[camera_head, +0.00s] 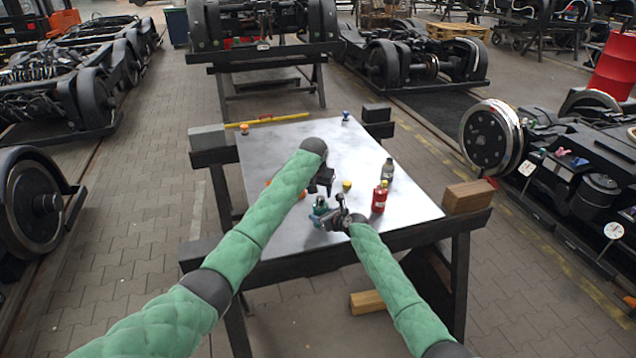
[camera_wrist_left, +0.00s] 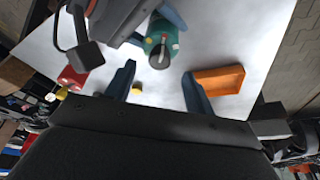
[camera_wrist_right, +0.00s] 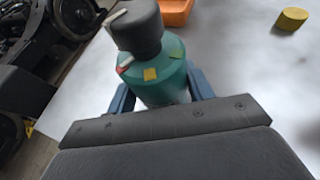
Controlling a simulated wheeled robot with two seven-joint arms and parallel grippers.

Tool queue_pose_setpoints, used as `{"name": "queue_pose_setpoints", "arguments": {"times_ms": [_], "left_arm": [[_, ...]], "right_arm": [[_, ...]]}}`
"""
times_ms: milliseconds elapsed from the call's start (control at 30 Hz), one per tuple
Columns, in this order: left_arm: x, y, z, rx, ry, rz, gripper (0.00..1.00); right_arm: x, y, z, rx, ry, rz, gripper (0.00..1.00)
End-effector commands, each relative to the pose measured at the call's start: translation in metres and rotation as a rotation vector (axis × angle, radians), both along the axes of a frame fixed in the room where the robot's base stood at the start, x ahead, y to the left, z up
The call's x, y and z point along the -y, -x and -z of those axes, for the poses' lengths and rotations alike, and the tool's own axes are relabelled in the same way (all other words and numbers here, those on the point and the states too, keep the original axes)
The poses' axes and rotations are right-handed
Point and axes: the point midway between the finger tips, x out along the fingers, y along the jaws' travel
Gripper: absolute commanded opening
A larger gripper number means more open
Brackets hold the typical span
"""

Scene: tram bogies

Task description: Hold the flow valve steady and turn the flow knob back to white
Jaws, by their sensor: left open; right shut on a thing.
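The flow valve has a teal body (camera_wrist_right: 158,80) with coloured marks and a dark grey flow knob (camera_wrist_right: 137,30) on top. It stands upright on the metal table, small in the head view (camera_head: 320,208). A white line on the knob points to the left in the right wrist view. Below it the body carries a red mark beside a pale one; a yellow mark faces that camera. My right gripper (camera_head: 334,216) is shut around the body. My left gripper (camera_head: 324,184) is open and empty above the valve; the left wrist view shows the knob (camera_wrist_left: 160,57) beyond its fingertips (camera_wrist_left: 160,82).
A red bottle (camera_head: 379,199) and a grey bottle (camera_head: 387,170) stand right of the valve. A yellow cylinder (camera_head: 347,185) is close behind it. An orange tray (camera_wrist_left: 218,80) lies near it. A wooden block (camera_head: 468,196) sits at the right edge. The table's far part is mostly clear.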

Motion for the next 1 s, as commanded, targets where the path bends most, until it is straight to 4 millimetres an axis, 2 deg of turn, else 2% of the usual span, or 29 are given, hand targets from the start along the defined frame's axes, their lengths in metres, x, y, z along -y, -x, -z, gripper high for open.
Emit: {"name": "queue_pose_setpoints", "arguments": {"times_ms": [100,300,667,900,1000], "left_arm": [[0.002,-0.004,0.015,-0.002,-0.001,0.000,0.54],[0.004,-0.009,0.030,0.000,0.000,0.000,0.54],[0.004,-0.010,0.034,0.001,0.000,0.001,0.54],[0.004,-0.010,0.034,0.000,0.000,0.001,0.09],[0.003,-0.010,0.034,0.000,0.000,0.002,0.07]], "right_arm": [[0.000,0.000,0.000,0.000,0.000,0.000,0.26],[0.000,0.000,0.000,0.000,0.000,0.000,0.26],[0.000,0.000,0.000,0.000,0.000,0.000,0.26],[0.000,0.000,0.000,0.000,0.000,0.000,0.26],[0.000,0.000,0.000,0.000,0.000,0.000,0.26]]}}
